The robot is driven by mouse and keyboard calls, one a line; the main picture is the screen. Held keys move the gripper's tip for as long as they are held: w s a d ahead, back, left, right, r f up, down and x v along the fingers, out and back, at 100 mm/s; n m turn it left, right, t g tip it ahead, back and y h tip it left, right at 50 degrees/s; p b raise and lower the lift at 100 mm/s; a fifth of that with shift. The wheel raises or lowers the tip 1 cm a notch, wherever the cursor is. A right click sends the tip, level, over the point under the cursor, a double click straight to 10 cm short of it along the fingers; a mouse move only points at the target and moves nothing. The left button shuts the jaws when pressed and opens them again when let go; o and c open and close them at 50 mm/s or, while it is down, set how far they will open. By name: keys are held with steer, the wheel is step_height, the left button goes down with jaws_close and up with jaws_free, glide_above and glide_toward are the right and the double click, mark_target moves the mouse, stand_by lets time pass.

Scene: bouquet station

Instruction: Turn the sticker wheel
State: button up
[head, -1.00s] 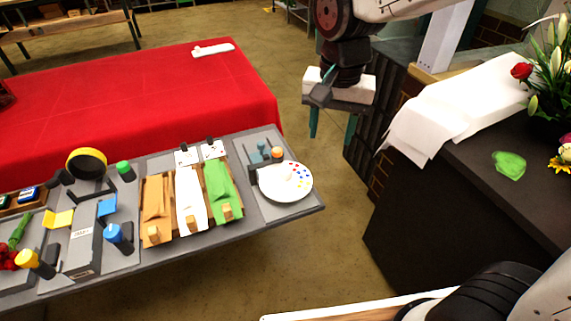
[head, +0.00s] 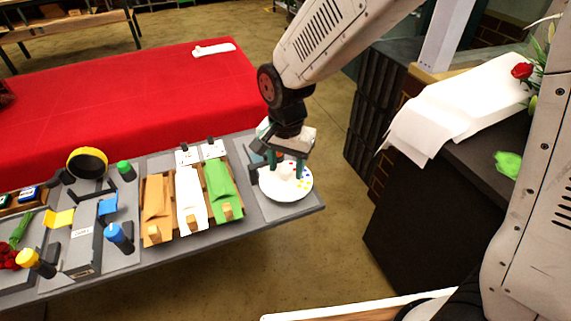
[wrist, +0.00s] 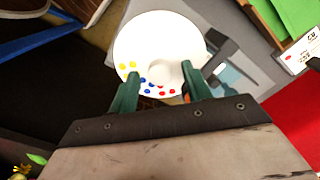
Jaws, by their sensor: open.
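The sticker wheel (head: 284,192) is a white disc with red, blue and yellow dots and a raised white knob in its middle. It sits at the right end of the grey station table. It also fills the upper middle of the wrist view (wrist: 150,35). My gripper (head: 288,170) is over the wheel, fingers pointing down. In the wrist view its two green fingers (wrist: 158,85) are spread, with the white knob (wrist: 160,72) showing between and beyond their tips. I cannot tell whether the fingers touch the knob or the disc.
Folded orange, white and green wraps (head: 221,189) lie left of the wheel. A blue-capped post (head: 119,237) and a yellow ring (head: 87,162) stand farther left. A red-covered table (head: 130,95) is behind. A dark counter (head: 420,220) stands right, across open floor.

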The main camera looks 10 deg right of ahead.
steer(key=shift+f, duration=0.1)
steer(key=c, duration=1)
steer(key=shift+n, duration=0.3)
steer(key=n, duration=0.3)
steer(key=shift+n, duration=0.3)
steer(key=n, duration=0.4)
steer(key=shift+n, duration=0.3)
steer(key=n, duration=0.4)
steer(key=shift+n, duration=0.3)
steer(key=n, duration=0.4)
steer(key=shift+n, duration=0.3)
